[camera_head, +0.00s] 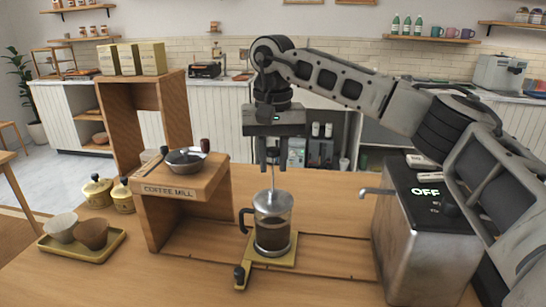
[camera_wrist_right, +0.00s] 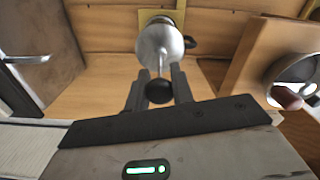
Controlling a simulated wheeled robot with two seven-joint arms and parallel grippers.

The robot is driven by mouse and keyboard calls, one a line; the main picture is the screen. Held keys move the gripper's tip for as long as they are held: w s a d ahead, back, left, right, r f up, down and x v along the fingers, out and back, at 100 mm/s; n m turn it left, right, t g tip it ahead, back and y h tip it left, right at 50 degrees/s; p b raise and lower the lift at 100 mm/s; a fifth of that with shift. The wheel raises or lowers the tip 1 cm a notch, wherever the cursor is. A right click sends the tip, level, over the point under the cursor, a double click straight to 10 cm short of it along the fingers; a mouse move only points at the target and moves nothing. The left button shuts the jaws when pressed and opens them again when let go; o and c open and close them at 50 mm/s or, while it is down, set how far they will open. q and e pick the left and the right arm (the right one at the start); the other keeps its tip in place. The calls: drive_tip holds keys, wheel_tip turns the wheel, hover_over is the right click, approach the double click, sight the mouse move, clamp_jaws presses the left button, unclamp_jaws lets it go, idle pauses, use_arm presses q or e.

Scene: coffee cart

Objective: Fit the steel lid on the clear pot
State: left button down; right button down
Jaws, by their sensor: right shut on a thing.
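The clear pot (camera_head: 273,240), a glass press with a dark handle and dark contents, stands upright on a yellow mat on the cart top. The steel lid (camera_head: 272,202) is at the pot's mouth, its thin rod pointing up; I cannot tell whether it is fully seated. My right gripper (camera_head: 271,168) is directly above the pot, pointing down, shut on the dark knob at the top of the lid's rod. In the right wrist view the knob sits between the fingers (camera_wrist_right: 158,92), with the steel lid (camera_wrist_right: 161,44) beyond it. My left gripper is out of view.
A wooden coffee mill stand (camera_head: 168,191) with a pan-like mill bowl is left of the pot. A tray (camera_head: 105,249) with two cups and yellow canisters are farther left. A steel machine (camera_head: 420,240) with a spout stands right. The front counter is mostly clear.

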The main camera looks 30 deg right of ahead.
drive_tip(key=shift+f, duration=0.55)
drive_tip(key=c, duration=1.5)
unclamp_jaws()
drive_tip(key=shift+r, duration=0.1)
wheel_tip(320, 180, up, 3)
drive_tip(key=shift+r+p, duration=0.1)
drive_tip(key=shift+p, duration=1.15)
drive_tip(key=shift+r, duration=3.85)
